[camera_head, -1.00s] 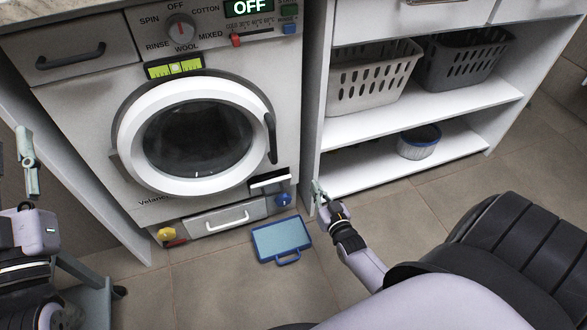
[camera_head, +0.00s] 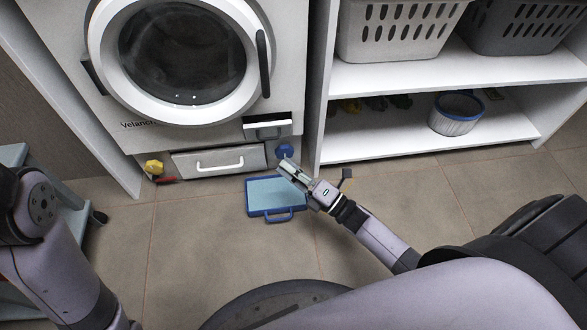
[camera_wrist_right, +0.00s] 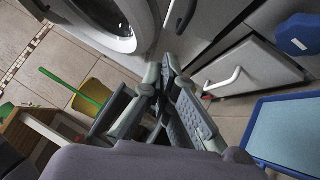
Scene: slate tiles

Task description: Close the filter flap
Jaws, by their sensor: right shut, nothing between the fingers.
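My right gripper (camera_head: 284,167) is shut and empty, below and slightly right of the flap, beside the blue knob (camera_head: 285,151); I see no contact with the flap. In the right wrist view the shut fingers (camera_wrist_right: 163,75) show in front of the machine. My left arm shows at the left edge; its gripper is out of view.
The white shelf unit (camera_head: 430,148) stands at the right. Tiled floor in front is mostly clear.

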